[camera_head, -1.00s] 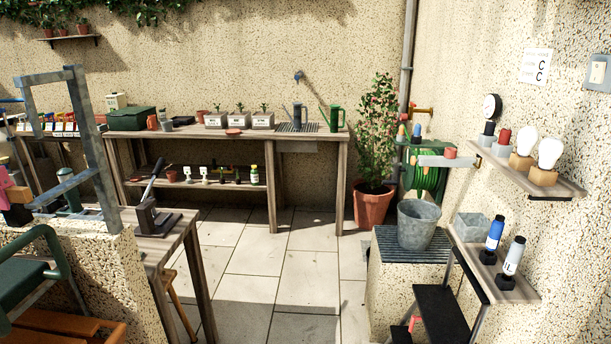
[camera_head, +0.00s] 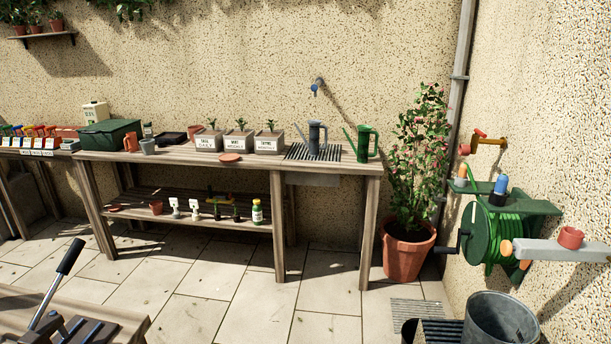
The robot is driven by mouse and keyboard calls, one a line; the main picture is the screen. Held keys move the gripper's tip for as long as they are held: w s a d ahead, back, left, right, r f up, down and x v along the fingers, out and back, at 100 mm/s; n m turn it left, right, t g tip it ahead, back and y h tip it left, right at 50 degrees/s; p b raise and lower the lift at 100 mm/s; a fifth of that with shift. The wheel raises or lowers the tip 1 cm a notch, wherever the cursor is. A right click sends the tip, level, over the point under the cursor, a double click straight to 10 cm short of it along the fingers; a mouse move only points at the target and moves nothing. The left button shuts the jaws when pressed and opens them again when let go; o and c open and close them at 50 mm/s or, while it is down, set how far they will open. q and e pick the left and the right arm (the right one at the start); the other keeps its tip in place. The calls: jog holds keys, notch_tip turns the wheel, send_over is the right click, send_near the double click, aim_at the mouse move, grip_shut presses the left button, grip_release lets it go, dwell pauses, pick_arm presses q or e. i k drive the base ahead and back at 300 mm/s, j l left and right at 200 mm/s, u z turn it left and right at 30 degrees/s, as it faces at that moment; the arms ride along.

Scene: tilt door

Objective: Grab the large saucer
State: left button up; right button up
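A round, flat terracotta saucer (camera_head: 230,158) lies on the top of the wooden potting bench (camera_head: 180,156), near its front edge and in front of the labelled planter boxes. A second flat terracotta piece (camera_head: 117,208) lies at the left end of the bench's lower shelf, left of a small pot; it looks like a saucer, but it is too small to be sure. I cannot tell for certain which of the two is larger. Neither of my grippers is in view.
Planter boxes (camera_head: 240,142), a grey watering can (camera_head: 316,136) and a green one (camera_head: 364,143) stand on the bench. A potted bush (camera_head: 406,258) and a hose reel (camera_head: 490,235) are at right. Paved floor (camera_head: 240,300) before the bench is clear.

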aim_at(227, 158)
jog(key=i+u, duration=0.2)
jog(key=i, duration=0.45)
jog(key=i+u, duration=0.25)
jog(key=i, duration=0.45)
jog(key=i+l+u, duration=0.2)
jog(key=i, duration=0.45)
jog(key=l, duration=0.1)
